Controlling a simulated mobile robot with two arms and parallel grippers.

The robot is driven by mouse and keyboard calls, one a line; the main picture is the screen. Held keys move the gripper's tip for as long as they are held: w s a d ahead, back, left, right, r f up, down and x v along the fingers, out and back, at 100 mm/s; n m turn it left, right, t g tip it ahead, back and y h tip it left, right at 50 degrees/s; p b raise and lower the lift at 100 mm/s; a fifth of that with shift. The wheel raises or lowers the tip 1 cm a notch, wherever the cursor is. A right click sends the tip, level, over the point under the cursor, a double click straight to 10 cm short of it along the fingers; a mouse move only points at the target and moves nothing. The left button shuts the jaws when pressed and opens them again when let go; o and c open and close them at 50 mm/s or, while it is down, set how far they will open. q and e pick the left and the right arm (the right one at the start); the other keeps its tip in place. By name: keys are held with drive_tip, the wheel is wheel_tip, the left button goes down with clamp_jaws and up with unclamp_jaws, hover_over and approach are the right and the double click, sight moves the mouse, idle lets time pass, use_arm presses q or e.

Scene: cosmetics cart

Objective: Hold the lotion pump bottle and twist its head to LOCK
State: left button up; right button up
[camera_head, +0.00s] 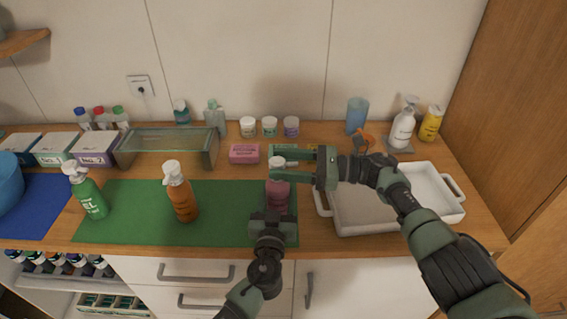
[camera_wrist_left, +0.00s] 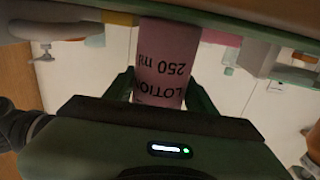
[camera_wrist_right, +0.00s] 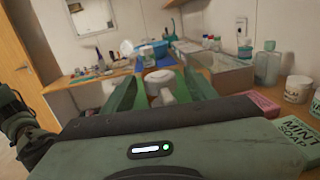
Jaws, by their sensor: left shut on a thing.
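The pink lotion pump bottle (camera_head: 278,195) stands upright at the right end of the green mat (camera_head: 235,228). My left gripper (camera_head: 273,215) is shut on its body from the front. The label "LOTION 250 ml" on the bottle (camera_wrist_left: 165,65) shows upside down between the fingers in the left wrist view. My right gripper (camera_head: 298,168) reaches in from the right at the height of the white pump head (camera_head: 278,162). In the right wrist view the pump head (camera_wrist_right: 160,82) sits between the open fingers, with gaps on both sides. No lock marking is readable.
An orange pump bottle (camera_head: 181,195) and a green one (camera_head: 88,192) stand left on the mat. A white tray (camera_head: 345,225) lies close on the right, under my right arm. A pink soap box (camera_head: 244,153) and small jars (camera_head: 269,127) stand behind.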

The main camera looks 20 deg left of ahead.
use_arm(q)
drive_tip(key=shift+f, duration=0.1)
use_arm(e)
drive_tip(key=shift+d, duration=0.15)
drive_tip(key=w+d, duration=0.2)
drive_tip(key=d, duration=0.9)
drive_tip(key=shift+d, duration=0.3)
use_arm(q)
drive_tip(key=o, duration=1.8)
drive_tip(key=shift+c, duration=0.2)
